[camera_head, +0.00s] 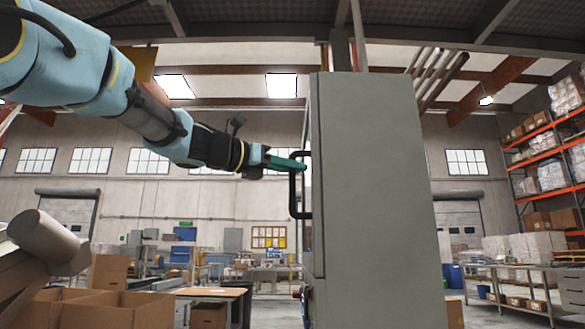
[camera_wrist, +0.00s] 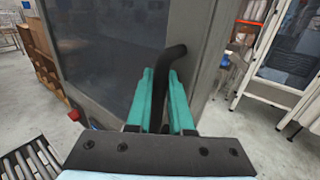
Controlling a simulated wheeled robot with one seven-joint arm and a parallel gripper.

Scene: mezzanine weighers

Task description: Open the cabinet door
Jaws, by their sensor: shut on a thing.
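The grey cabinet (camera_head: 378,200) stands upright right of centre in the head view, seen mostly from its side. Its door (camera_head: 318,185) is on the left face, and I cannot tell from here whether it stands ajar. A black bar handle (camera_head: 293,196) sticks out from the door. My gripper (camera_head: 290,163) reaches in from the left and is shut on the upper part of the handle. In the wrist view the green fingers (camera_wrist: 163,100) lie on both sides of the black handle (camera_wrist: 171,60). The dark door panel (camera_wrist: 115,55) fills the area behind them.
Open cardboard boxes (camera_head: 118,309) stand at the lower left. A red knob (camera_wrist: 74,115) shows below the panel in the wrist view. A roller conveyor (camera_wrist: 30,160) lies at the lower left there. Tall orange racks (camera_head: 545,150) stand far right.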

